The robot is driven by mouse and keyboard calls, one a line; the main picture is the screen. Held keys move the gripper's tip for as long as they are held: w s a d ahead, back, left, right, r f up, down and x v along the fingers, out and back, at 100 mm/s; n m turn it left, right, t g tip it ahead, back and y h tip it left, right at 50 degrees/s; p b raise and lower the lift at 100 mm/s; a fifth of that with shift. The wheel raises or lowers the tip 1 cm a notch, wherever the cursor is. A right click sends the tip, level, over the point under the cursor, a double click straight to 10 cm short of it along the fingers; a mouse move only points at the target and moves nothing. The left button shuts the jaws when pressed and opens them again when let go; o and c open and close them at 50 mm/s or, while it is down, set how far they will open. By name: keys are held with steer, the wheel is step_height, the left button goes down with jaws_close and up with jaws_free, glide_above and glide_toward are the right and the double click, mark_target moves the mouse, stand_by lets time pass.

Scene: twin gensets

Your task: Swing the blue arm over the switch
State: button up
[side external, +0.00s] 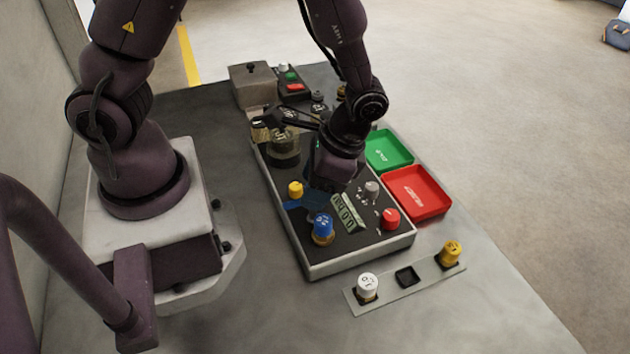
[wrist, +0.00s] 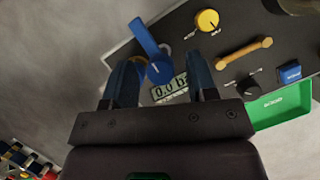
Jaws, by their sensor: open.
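In the wrist view a blue arm (wrist: 146,40) slants up and left from a round blue end (wrist: 158,70) on the dark panel. My gripper (wrist: 162,88) is open, its two fingers to either side of the round blue end; I cannot tell whether they touch it. In the side view my gripper (side external: 328,182) hangs over the panel (side external: 313,258). A dark blue strip (side external: 300,204) lies beside a yellow knob (side external: 295,189), and a round blue knob (side external: 322,227) stands nearer the front. I cannot tell for sure which control is the switch.
A grey display (side external: 349,213), a grey knob (side external: 371,188) and a red knob (side external: 390,217) are on the panel. Green (side external: 388,150) and red (side external: 416,192) trays lie to its right. A strip with white (side external: 367,287) and yellow (side external: 451,252) knobs lies in front.

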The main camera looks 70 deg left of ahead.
steer(key=c, duration=0.9)
steer(key=shift+n, duration=0.3)
steer(key=n+h, duration=0.1)
steer(key=n, duration=0.1)
steer(key=n+h, duration=0.1)
steer(key=n, duration=0.1)
steer(key=shift+a+g, duration=0.1)
steer(key=shift+g, duration=0.2)
steer(key=n, duration=0.2)
steer(key=n+h, duration=0.1)
steer(key=n, duration=0.2)
steer(key=shift+h, duration=0.3)
steer(key=n, duration=0.2)
steer(key=n+t+h, duration=0.1)
steer(key=n, duration=0.1)
steer(key=shift+a+h, duration=0.1)
steer(key=shift+h, duration=0.2)
steer(key=shift+n+t+h, duration=0.3)
steer(key=shift+n+t, duration=0.6)
steer(key=shift+n, duration=1.3)
steer(key=shift+s, duration=0.1)
